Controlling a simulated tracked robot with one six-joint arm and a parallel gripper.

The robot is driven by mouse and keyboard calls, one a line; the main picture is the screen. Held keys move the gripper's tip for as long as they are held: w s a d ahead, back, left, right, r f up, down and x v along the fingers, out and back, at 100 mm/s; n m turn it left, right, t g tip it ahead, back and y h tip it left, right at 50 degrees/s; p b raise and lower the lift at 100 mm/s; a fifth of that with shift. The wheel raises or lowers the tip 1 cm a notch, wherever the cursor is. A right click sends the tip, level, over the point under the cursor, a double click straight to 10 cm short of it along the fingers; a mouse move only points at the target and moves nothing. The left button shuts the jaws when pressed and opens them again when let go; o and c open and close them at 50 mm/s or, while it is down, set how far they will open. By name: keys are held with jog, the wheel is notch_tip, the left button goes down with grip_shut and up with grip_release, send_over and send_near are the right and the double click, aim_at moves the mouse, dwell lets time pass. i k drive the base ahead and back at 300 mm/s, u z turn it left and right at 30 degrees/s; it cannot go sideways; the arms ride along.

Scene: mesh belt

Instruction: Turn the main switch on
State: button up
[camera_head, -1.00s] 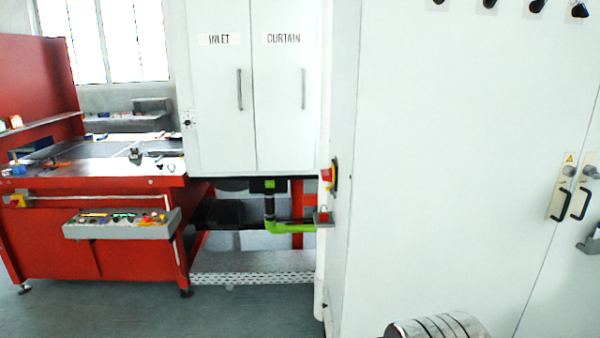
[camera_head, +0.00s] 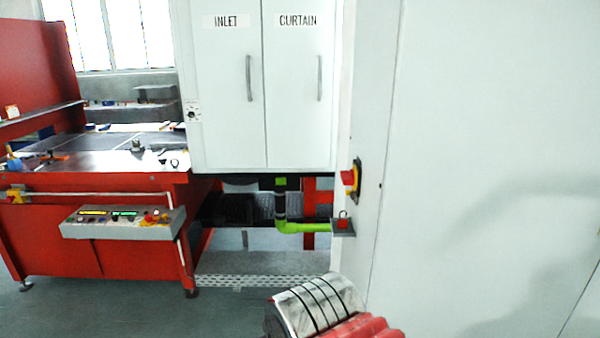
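A red and yellow rotary switch (camera_head: 351,178) sits on the narrow side face of the large white cabinet (camera_head: 480,130), right of the picture's middle. It is seen almost edge-on, so I cannot tell its setting. Just below it a small grey bracket (camera_head: 343,231) with a red part on top juts out to the left. A silver banded part with a red ribbed piece beside it, which looks like part of my arm, shows at the bottom, below the switch and apart from it. No gripper fingertips show.
White doors labelled INLET (camera_head: 226,100) and CURTAIN (camera_head: 298,100) stand behind, with a green pipe (camera_head: 300,228) below. A red machine (camera_head: 60,230) with a grey control panel (camera_head: 122,222) is at the left. The floor (camera_head: 110,305) in front of it is clear.

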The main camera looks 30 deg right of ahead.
aim_at(347, 178)
jog(key=u, duration=0.4)
jog(key=i, duration=1.65)
